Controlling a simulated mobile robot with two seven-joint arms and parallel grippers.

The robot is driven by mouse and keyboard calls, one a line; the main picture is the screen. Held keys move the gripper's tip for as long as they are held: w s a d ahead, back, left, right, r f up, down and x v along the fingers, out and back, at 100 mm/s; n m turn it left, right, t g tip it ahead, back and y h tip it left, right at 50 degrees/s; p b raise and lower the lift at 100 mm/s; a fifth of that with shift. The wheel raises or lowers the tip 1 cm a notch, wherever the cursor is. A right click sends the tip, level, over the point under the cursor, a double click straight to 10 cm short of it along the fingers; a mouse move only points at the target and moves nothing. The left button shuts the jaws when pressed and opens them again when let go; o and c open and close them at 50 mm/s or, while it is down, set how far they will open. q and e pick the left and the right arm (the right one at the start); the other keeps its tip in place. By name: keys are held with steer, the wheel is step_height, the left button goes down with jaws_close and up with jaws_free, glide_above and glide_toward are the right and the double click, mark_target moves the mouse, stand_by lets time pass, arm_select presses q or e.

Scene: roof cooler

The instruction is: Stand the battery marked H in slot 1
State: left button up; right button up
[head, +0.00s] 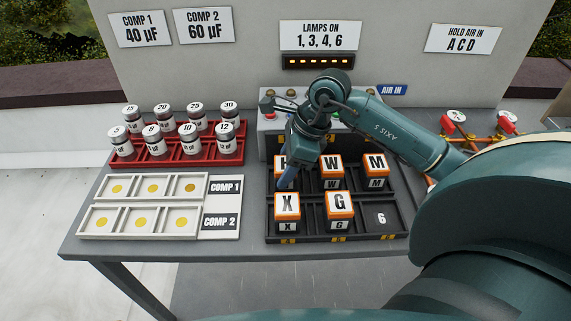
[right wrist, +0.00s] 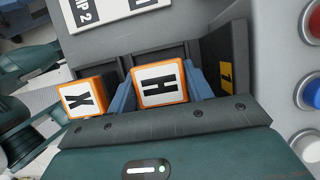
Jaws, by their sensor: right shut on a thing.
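The orange-edged battery H (head: 280,164) is at the back left of the dark slotted tray (head: 330,238), partly hidden by my gripper in the head view. It shows between the blue fingers in the right wrist view (right wrist: 160,84). My right gripper (head: 289,178) is shut on it from above. A yellow 1 label (right wrist: 227,76) marks the dark wall beside H in the right wrist view. H's top looks about level with battery W (head: 332,165). Its lower end is hidden, so I cannot tell whether it rests on the slot floor. My left gripper is not in view.
Battery M (head: 376,164) stands back right. Batteries X (head: 287,206) and G (head: 339,206) stand in the front row, beside empty slot 6 (head: 381,218). A console (head: 271,123) with buttons stands close behind. White trays and a red rack (head: 178,158) of labelled cylinders are left.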

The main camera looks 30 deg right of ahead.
steer(key=o, duration=0.7)
steer(key=shift+f, duration=0.2)
steer(key=o, duration=0.5)
steer(key=shift+r, duration=0.1)
steer(key=shift+r, duration=0.25)
steer(key=v, duration=1.1)
steer(key=shift+s+d+r, duration=0.1)
steer(key=shift+d+r, duration=0.05)
steer(key=shift+r, duration=0.2)
